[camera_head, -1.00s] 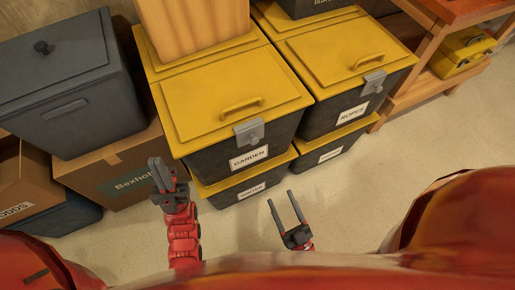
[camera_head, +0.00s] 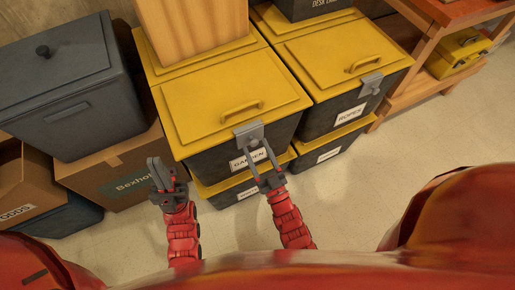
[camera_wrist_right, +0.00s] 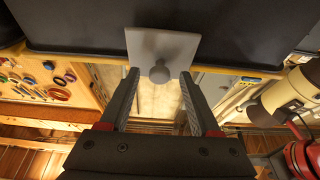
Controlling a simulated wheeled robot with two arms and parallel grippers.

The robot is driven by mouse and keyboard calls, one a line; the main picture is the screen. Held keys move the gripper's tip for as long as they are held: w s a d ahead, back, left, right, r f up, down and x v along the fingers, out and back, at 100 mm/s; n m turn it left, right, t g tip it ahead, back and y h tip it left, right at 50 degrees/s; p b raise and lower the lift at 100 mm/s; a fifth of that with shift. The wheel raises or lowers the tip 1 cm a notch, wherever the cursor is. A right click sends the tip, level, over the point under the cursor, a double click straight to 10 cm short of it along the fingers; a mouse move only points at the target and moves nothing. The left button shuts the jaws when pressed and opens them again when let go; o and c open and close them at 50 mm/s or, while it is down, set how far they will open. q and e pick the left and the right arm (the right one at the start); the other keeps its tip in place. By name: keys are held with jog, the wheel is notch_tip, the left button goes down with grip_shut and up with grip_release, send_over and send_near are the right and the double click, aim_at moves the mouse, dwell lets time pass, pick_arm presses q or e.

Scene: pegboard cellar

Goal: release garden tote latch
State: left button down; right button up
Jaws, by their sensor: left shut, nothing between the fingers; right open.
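The garden tote (camera_head: 205,165) is dark with a yellow lid (camera_head: 215,95) and a white GARDEN label. Its grey latch (camera_head: 249,133) hangs over the front edge below the lid handle. In the right wrist view the latch (camera_wrist_right: 163,48) is a grey plate with a round knob (camera_wrist_right: 159,74). My right gripper (camera_head: 259,156) is open in front of the tote, its fingers pointing up at the latch. In the right wrist view my fingers (camera_wrist_right: 160,88) stand either side of the knob's line, with clear space between them. My left gripper (camera_head: 155,166) is shut and empty, left of the tote.
The ropes tote (camera_head: 318,116) with its own latch (camera_head: 371,83) stands to the right. A grey bin (camera_head: 62,95) and cardboard boxes (camera_head: 118,180) are at the left. The floor (camera_head: 350,205) at the right front is clear.

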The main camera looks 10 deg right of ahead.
jog(key=shift+w, duration=0.1)
grip_shut()
dwell(0.3)
dwell(1.1)
